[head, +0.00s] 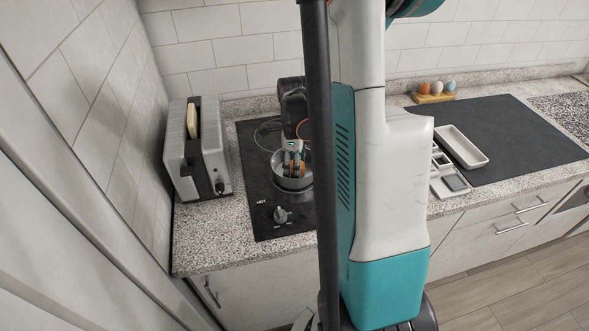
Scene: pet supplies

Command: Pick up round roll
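I cannot make out a round roll in the head view. My gripper (293,168) points down into a small metal pot (294,185) on the black cooktop, left of my arm. Its orange-toned fingertips are at or inside the pot's rim. They are too small to tell whether they are open or shut, or whether something is between them. The inside of the pot is mostly hidden by the gripper.
A toaster (212,165) with a bread slice (192,121) stands left of the cooktop (262,205), which has a knob (281,213). Egg-like items sit on a wooden holder (432,98). My arm hides the counter's middle.

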